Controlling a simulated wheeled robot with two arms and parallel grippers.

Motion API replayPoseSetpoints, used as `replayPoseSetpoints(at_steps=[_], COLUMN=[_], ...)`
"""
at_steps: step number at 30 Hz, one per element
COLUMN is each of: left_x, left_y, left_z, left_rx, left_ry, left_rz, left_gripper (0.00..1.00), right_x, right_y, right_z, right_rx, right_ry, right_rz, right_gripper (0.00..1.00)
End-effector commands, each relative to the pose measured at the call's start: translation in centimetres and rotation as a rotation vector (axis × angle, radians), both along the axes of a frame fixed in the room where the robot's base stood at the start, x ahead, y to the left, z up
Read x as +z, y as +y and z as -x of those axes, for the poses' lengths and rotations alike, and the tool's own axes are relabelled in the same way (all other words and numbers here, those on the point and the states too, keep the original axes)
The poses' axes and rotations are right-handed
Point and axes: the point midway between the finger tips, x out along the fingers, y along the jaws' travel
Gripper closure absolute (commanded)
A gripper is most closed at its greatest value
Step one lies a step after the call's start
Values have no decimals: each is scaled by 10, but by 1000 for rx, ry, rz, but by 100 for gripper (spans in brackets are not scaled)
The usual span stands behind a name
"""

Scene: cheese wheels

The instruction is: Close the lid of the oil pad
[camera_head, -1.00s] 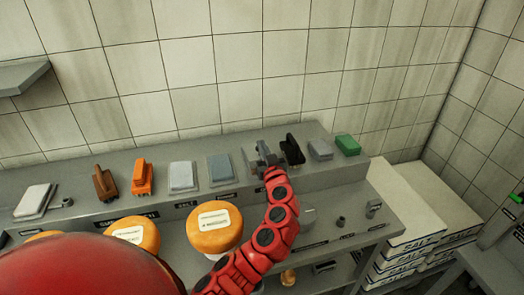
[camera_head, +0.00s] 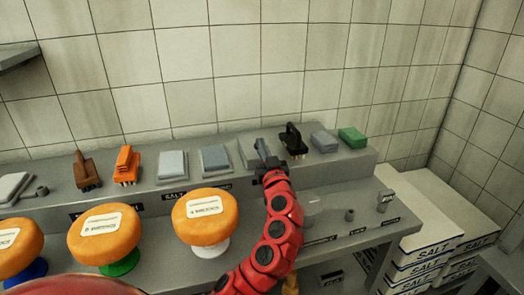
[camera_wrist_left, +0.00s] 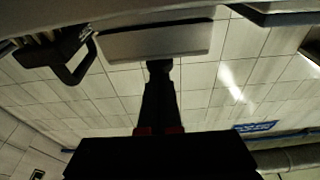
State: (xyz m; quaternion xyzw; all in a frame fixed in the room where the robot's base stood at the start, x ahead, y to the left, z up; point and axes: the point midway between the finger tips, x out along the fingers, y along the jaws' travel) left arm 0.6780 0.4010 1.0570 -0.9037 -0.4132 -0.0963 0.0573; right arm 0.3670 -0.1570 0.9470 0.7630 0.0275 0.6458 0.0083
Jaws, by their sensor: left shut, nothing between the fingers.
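A light grey flat box (camera_head: 247,151) stands on the raised shelf, partly hidden behind my left gripper (camera_head: 262,158). It is probably the oil pad, but I cannot read a label on it. In the left wrist view, a pale block (camera_wrist_left: 150,42) lies right at the tips of my left gripper (camera_wrist_left: 158,66). The fingers are shut and empty, touching or very near the block. I cannot tell how its lid stands. My right gripper is not in view.
A black brush (camera_head: 294,140) stands close right of the gripper, then grey (camera_head: 324,141) and green (camera_head: 352,137) blocks. Left are a blue-grey pad (camera_head: 216,159), a pale pad (camera_head: 172,165) and an orange brush (camera_head: 127,165). Cheese wheels (camera_head: 205,217) stand in front, below.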

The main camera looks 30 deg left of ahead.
Motion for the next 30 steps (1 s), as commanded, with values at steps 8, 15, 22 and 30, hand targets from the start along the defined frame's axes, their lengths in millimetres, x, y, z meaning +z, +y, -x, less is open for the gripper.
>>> replayPoseSetpoints(at_steps=[8, 15, 22, 30], left_x=[-1, 38, 23, 12], left_y=[1, 4, -31, -63], left_z=[-1, -7, 20, 49], left_rx=[1, 1, -5, -3], left_ry=[4, -4, 1, 1], left_rz=[5, 3, -4, -1], left_gripper=[100, 100, 100, 100], right_x=[1, 11, -4, -13], right_y=[0, 0, 0, 0], right_z=[0, 0, 0, 0], right_rx=[0, 0, 0, 0], right_ry=[0, 0, 0, 0], right_rz=[0, 0, 0, 0], right_gripper=[100, 100, 100, 100])
